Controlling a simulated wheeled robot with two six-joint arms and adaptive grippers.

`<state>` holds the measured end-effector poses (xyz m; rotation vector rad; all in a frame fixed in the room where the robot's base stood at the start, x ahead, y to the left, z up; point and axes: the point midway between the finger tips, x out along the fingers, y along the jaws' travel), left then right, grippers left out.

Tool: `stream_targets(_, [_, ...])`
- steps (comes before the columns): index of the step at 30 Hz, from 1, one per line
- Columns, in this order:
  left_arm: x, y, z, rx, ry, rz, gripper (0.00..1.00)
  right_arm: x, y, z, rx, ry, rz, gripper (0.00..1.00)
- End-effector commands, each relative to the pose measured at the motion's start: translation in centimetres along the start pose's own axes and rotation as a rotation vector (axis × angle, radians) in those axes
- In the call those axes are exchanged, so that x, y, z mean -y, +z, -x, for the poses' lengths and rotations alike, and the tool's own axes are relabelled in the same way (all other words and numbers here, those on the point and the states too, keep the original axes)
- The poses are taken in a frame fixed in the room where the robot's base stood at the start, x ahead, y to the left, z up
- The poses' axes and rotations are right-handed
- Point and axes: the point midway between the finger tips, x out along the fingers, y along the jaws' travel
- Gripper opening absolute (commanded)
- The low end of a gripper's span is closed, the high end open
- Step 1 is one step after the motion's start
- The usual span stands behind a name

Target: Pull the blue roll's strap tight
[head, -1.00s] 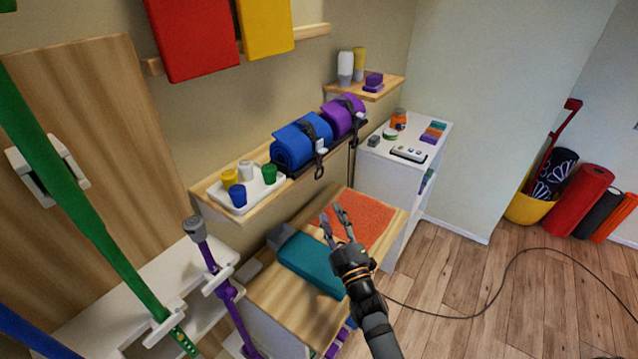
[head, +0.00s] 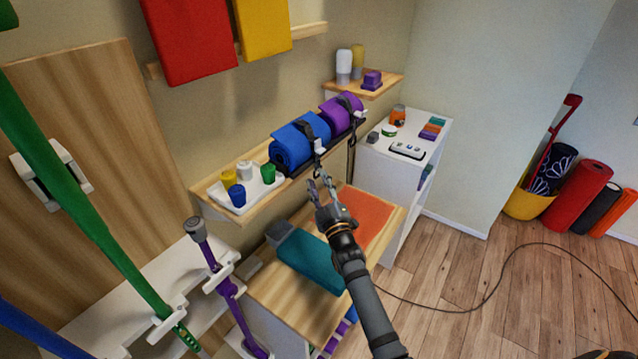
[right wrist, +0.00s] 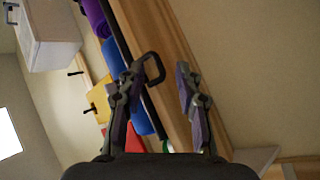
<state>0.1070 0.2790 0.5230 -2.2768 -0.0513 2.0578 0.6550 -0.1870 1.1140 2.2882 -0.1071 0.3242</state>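The blue roll (head: 290,153) lies on the wooden wall shelf with a dark strap (head: 310,128) around it. A pale buckle (head: 319,148) sits on the strap's front, and the strap's end hangs below the shelf edge. My right gripper (head: 320,183) is open, just below and in front of that hanging end. In the right wrist view, a dark loop (right wrist: 154,68) shows between the open fingers, closer to the left finger; whether it touches is unclear. The blue roll (right wrist: 113,60) is partly hidden behind that finger. My left gripper is not in view.
A purple roll (head: 340,112) with its own strap lies right of the blue one. A white tray (head: 262,195) with several cups stands left of it. Below are a wooden top (head: 262,293), a teal bolster (head: 305,260) and an orange mat (head: 368,215).

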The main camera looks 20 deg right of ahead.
Motion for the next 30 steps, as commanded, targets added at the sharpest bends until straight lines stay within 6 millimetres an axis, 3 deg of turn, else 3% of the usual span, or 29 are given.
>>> stream_targets(3, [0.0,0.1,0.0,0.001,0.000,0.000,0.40,0.0,0.0,0.0,0.000,0.000,0.000,0.32])
stream_targets(10, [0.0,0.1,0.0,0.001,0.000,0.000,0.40,0.0,0.0,0.0,0.000,0.000,0.000,0.00])
stream_targets(23, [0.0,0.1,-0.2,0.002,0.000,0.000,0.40,0.1,0.1,0.1,0.000,0.000,0.001,0.00])
stream_targets(30, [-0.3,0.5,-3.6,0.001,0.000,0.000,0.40,2.7,2.4,1.1,0.000,-0.001,0.001,0.00])
